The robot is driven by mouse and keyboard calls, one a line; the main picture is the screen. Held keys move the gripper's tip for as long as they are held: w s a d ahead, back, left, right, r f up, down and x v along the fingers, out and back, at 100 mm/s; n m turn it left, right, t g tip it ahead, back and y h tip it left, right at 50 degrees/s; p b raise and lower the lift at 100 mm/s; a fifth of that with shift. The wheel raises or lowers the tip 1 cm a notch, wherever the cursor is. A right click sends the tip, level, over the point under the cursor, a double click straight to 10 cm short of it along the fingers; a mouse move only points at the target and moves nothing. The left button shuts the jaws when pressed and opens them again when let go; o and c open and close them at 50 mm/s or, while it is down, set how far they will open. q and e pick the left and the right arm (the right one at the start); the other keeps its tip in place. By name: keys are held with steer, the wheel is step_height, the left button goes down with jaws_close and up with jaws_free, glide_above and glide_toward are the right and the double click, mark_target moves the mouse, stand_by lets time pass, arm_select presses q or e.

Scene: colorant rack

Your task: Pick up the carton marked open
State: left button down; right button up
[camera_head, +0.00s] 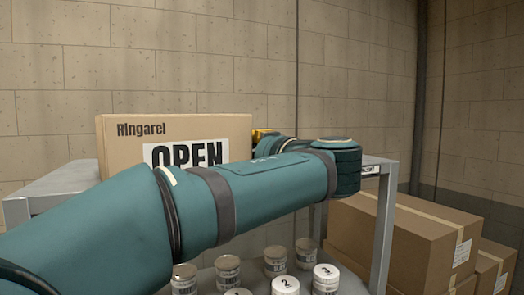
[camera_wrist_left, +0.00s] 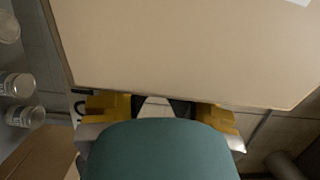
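The carton marked OPEN (camera_head: 125,150) is a tan box with "Ringarel" printed on its front. It stands upright on a grey shelf (camera_head: 50,185). My left arm crosses in front of its lower part and hides it there. In the left wrist view the carton's plain face (camera_wrist_left: 190,50) fills the upper picture. My left gripper (camera_wrist_left: 160,106) shows there as two yellow-and-dark fingers spread apart at the carton's edge. In the head view only a yellow bit of it shows by the carton's right side. Contact is unclear. My right gripper is out of view.
Several lidded jars (camera_head: 276,262) stand on a round grey surface (camera_head: 255,268) in front of the shelf. Taped brown boxes (camera_head: 400,240) are stacked at the right. A block wall (camera_head: 350,90) stands behind. Jars (camera_wrist_left: 17,84) also show at the wrist view's left edge.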

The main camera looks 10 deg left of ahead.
arm_select(q)
steer(key=shift+s+a, duration=0.1)
steer(key=shift+s, duration=0.15)
steer(key=shift+f, duration=0.1)
steer(key=shift+s, duration=0.1)
steer(key=shift+s+a+f+b, duration=0.1)
steer(key=shift+s+a+b, duration=0.2)
steer(key=shift+s+b, duration=0.25)
steer(key=shift+s+a+b, duration=0.25)
steer(key=shift+s+b, duration=0.15)
steer(key=shift+s, duration=0.2)
steer(key=shift+s+a, duration=0.15)
steer(key=shift+s, duration=0.15)
